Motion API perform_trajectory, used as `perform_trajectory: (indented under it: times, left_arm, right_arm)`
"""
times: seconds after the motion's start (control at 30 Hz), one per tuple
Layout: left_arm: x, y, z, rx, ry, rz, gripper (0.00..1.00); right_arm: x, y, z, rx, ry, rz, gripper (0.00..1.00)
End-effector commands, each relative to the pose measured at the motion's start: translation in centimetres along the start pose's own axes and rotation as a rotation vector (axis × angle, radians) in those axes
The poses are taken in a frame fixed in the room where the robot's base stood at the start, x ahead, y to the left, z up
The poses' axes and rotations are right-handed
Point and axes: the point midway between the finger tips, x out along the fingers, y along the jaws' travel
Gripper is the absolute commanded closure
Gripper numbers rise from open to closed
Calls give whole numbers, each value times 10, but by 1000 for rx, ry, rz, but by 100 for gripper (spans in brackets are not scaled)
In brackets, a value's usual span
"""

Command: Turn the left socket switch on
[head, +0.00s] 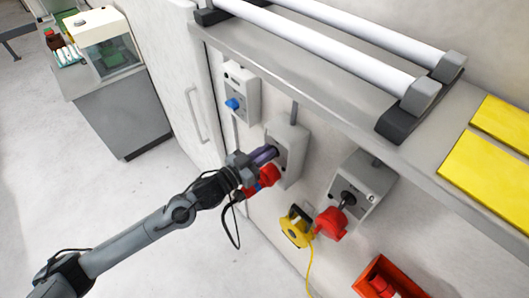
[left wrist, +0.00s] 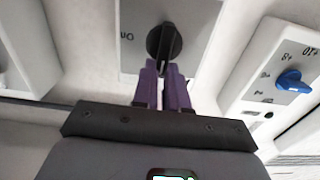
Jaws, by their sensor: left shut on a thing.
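The left socket box (head: 291,142) is a grey wall box with my left gripper (head: 266,153) at its face. In the left wrist view its black rotary switch knob (left wrist: 165,42) sits on a light plate beside an upside-down "On" mark. The purple fingertips of my left gripper (left wrist: 163,72) are at the knob's lower end and shut on it. In the head view the gripper hides the knob. A red plug (head: 269,176) sits just below the gripper. My right gripper is not in view.
A box with a blue knob (head: 233,104) is to the left. A shelf (head: 300,72) overhangs the boxes. A red bin (head: 363,284) is below right.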

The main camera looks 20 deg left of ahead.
Motion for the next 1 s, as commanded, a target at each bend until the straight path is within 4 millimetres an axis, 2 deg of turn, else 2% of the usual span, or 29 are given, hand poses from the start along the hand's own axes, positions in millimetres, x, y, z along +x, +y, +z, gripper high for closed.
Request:
perform_trajectory:
  times: [0.37,1.0]
  left_arm:
    - [0,6,1,214,1,0,100]
    - [0,18,10,820,2,0,100]
  right_arm:
    - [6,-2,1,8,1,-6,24]
    - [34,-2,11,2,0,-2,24]
